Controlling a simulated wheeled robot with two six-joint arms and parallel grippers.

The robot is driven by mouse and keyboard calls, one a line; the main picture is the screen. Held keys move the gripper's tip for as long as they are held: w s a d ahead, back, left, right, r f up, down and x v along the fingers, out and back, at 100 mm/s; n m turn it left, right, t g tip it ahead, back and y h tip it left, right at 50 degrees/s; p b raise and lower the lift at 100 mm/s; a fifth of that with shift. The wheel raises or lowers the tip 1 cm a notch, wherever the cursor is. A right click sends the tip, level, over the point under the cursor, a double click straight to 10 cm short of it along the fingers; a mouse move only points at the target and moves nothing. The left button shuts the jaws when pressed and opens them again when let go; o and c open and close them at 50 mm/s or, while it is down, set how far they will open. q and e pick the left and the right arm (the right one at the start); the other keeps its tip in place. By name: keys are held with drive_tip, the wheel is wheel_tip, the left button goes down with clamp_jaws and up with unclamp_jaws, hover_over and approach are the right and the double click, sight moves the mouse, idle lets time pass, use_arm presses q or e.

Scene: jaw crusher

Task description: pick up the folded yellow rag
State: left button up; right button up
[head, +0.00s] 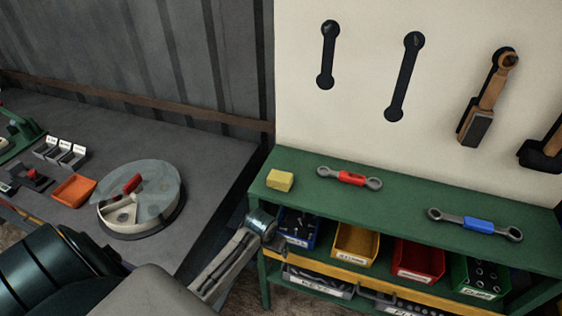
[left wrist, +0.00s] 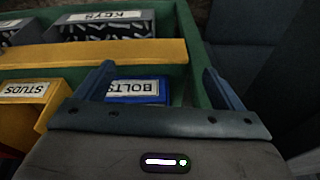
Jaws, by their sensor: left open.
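The folded yellow rag (head: 280,180) is a small pale-yellow block on the left end of the green bench top (head: 400,203). It lies flat, clear of the other tools, and does not show in the left wrist view. My left gripper (head: 268,232) is in front of the bench, below the rag in the picture and apart from it. In the left wrist view the gripper (left wrist: 158,70) is open and empty, its two fingers spread in front of the blue BOLTS bin (left wrist: 138,90). My right gripper is not in view.
A red-handled wrench (head: 350,178) lies right of the rag, and a blue-handled wrench (head: 478,224) further right. Bins, including a yellow one (head: 356,243) and a red one (head: 418,260), stand under the top. A pegboard wall (head: 430,150) rises behind. A grey table (head: 215,165) stands left.

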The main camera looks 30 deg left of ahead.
use_arm(q)
wheel_tip(320, 180, up, 24)
drive_tip(key=w+p, duration=0.2)
drive_tip(key=p, duration=0.3)
drive_tip(key=n, duration=0.1)
approach(279, 177)
drive_tip(key=b+x, duration=0.1)
drive_tip(key=x, duration=0.1)
drive_tip(key=d+b+x, duration=0.1)
drive_tip(key=b+x, duration=0.1)
drive_tip(key=shift+w, duration=0.15)
drive_tip(key=shift+w+a+f, duration=0.1)
drive_tip(key=shift+w+f, duration=0.05)
drive_tip(key=shift+f, duration=0.2)
drive_tip(key=shift+a+f+p, duration=0.1)
drive_tip(key=shift+f+p, duration=0.15)
drive_tip(key=shift+p, duration=0.1)
drive_tip(key=x, duration=0.1)
drive_tip(key=p+x, duration=0.2)
drive_tip(key=x, duration=0.1)
drive_tip(key=shift+a, duration=0.3)
drive_tip(key=shift+f, duration=0.25)
drive_tip(key=c, duration=1)
drive_tip(key=shift+c, duration=0.3)
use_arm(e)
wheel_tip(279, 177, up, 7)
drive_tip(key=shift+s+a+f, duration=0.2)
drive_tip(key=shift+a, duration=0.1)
